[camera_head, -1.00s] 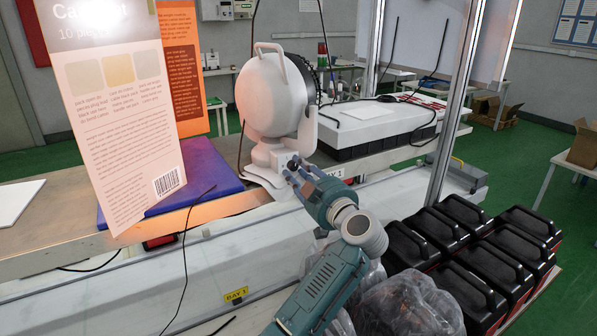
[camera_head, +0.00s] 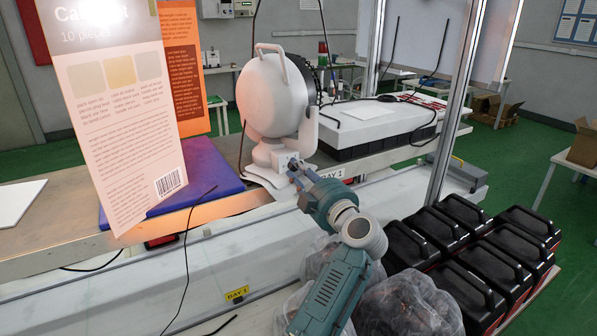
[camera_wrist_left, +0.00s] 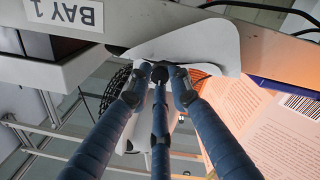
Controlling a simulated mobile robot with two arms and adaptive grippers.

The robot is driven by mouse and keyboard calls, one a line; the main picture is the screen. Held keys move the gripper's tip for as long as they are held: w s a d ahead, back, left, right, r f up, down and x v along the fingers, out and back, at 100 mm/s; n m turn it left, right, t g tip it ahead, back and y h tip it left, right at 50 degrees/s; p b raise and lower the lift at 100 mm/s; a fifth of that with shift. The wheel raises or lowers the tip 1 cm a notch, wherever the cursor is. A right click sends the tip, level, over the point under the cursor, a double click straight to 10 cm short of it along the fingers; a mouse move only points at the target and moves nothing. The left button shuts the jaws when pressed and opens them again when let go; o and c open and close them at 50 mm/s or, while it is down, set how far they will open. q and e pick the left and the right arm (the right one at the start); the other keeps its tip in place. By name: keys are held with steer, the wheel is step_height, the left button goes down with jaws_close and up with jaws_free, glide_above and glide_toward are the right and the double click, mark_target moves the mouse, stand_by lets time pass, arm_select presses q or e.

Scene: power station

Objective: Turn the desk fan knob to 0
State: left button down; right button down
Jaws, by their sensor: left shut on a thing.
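The white desk fan (camera_head: 268,98) stands on the bench in the head view, its head and grille turned away. Its base has a small white front block (camera_head: 284,160) that carries the knob. The dark knob (camera_wrist_left: 160,73) shows between the fingers in the left wrist view; in the head view the fingers hide it. My left gripper (camera_head: 294,173) reaches the block from the lower right, its fingers shut around the knob. The fingers also show in the wrist view (camera_wrist_left: 159,82). The knob's scale and pointer cannot be read. My right gripper is not in view.
A tall carton panel (camera_head: 122,130) stands left of the fan by a blue mat (camera_head: 205,168). A white-topped black case (camera_head: 375,122) lies to the right. Black cases (camera_head: 470,250) and plastic-wrapped things (camera_head: 405,305) fill the lower right. A metal post (camera_head: 455,110) rises right of the fan.

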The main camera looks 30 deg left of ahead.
arm_select(q)
steer(key=shift+d+f, duration=0.1)
steer(key=shift+f, duration=0.2)
steer(key=c, duration=1.8)
jaws_free()
steer(key=shift+c, duration=0.2)
steer(key=shift+r, duration=0.15)
